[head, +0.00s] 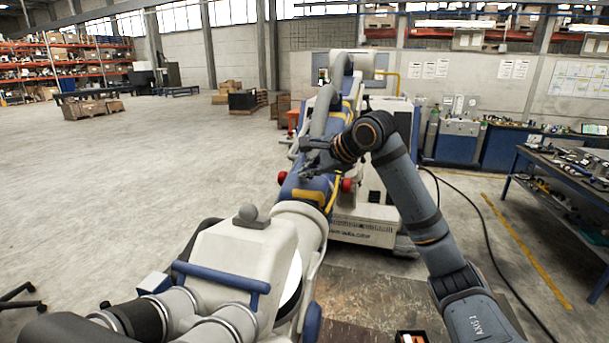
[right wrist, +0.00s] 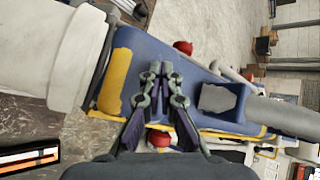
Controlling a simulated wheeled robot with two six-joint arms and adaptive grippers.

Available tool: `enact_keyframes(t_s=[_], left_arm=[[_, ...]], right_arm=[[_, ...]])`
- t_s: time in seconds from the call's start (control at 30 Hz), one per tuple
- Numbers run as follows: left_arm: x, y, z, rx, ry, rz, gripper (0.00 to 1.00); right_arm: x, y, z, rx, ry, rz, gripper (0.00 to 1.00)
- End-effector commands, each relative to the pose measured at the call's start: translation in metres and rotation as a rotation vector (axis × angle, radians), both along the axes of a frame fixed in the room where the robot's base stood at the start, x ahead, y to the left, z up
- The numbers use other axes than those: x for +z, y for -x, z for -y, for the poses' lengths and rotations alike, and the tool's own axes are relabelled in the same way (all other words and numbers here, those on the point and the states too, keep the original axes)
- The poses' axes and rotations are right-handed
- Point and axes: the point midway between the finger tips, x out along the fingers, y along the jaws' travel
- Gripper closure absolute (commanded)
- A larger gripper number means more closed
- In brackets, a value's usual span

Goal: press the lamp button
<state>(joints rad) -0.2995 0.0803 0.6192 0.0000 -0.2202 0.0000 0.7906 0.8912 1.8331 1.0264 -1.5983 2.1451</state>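The large microscope arm (head: 335,110), white with a blue joint section, runs from the front left toward the back middle. My right gripper (head: 308,165) is over the blue section (head: 318,183). In the right wrist view the gripper's fingertips (right wrist: 161,68) are together, with nothing seen between them, in front of the blue housing (right wrist: 190,72). I cannot tell whether they touch it. A red knob (right wrist: 183,47) and another red knob (right wrist: 158,138) stick out on opposite sides. A grey recessed panel (right wrist: 217,98) is right of the fingers. I cannot pick out the lamp button for certain. My left gripper is not in view.
The white microscope head (head: 235,255) with its eyepieces fills the front left. A workbench (head: 565,170) with tools stands at the right, and a black cable (head: 490,235) lies on the floor. The floor at the left (head: 110,190) is mostly clear.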

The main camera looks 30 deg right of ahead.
Motion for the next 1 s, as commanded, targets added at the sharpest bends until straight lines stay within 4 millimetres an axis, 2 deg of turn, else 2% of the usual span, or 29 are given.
enact_keyframes(t_s=[0.2,0.47,0.67,1.0], left_arm=[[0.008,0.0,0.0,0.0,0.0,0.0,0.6],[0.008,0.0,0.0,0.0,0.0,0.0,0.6],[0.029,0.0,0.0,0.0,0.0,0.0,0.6],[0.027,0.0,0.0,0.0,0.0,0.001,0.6]], right_arm=[[0.004,-0.001,0.001,-0.002,-0.001,-0.008,1.0],[0.005,-0.001,0.001,-0.002,0.0,-0.006,1.0],[0.029,0.002,-0.003,0.0,0.001,-0.003,1.0],[0.059,0.008,-0.01,0.0,-0.001,-0.001,1.0]])
